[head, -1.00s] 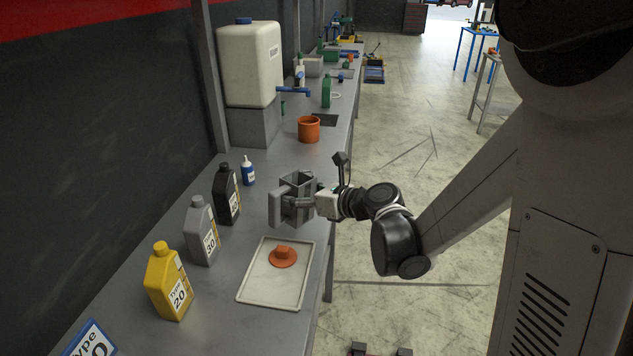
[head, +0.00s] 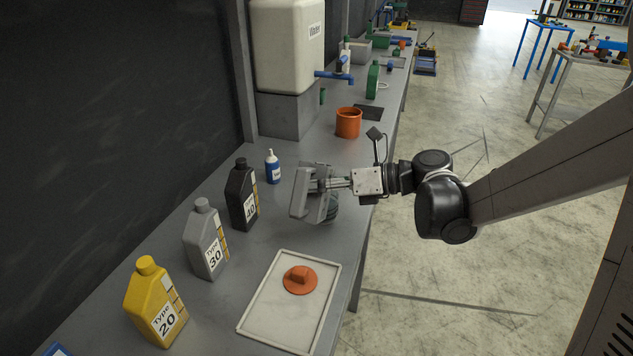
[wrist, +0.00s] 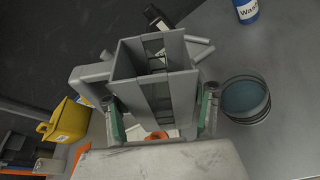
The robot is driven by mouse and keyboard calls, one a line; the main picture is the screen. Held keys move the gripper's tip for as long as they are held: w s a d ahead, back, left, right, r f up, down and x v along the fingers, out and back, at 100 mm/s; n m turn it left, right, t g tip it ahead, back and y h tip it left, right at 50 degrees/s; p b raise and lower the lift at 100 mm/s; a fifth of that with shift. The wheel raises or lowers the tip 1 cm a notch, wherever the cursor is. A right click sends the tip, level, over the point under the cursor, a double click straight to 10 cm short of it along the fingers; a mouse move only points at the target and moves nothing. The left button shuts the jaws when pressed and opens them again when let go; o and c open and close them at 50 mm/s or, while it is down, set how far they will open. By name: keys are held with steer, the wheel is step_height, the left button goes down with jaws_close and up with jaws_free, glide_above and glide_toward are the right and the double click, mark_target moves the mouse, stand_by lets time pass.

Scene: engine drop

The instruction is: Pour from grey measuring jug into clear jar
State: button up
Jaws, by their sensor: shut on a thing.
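My gripper (head: 325,184) is shut on the grey measuring jug (head: 318,203), held above the bench and looking tilted in the head view. In the wrist view the jug (wrist: 150,88) sits between the two fingers (wrist: 160,118), its square opening facing up the picture. The clear jar (wrist: 246,100) is round with a bluish look inside, to the right of the jug and apart from it in that picture. In the head view the jar (head: 333,209) is mostly hidden behind the jug. I cannot make out any liquid stream.
Black (head: 242,195), grey (head: 206,240) and yellow (head: 157,303) bottles and a small blue bottle (head: 273,167) stand left of the jug. A white tray (head: 262,333) with an orange lid-like piece (head: 300,280) lies in front. An orange cup (head: 348,122) and a large white tank (head: 288,45) stand behind.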

step_height(320, 180, down, 3)
steer(key=m+g+b, duration=0.1)
steer(key=m+b, duration=0.1)
steer(key=shift+f+m+y, duration=0.1)
steer(key=shift+m+y, duration=0.2)
steer(key=shift+y, duration=0.1)
steer(key=shift+r, duration=0.3)
steer(key=shift+w+f, duration=0.1)
steer(key=shift+f, duration=0.2)
steer(key=shift+w+d+r+m+g+y+b, duration=0.1)
steer(key=shift+r+m+g+y+b, duration=0.35)
steer(key=shift+r+m+b, duration=0.5)
stand_by(2.0)
steer(key=shift+w+d+r+m+y+b, duration=0.1)
steer(key=shift+w+r+m+y+b, duration=0.2)
steer(key=shift+m, duration=0.55)
steer(key=shift+w+d+r+m+y+b, duration=0.1)
steer(key=shift+w+r+m+y+b, duration=0.25)
steer(key=shift+m, duration=0.45)
stand_by(2.0)
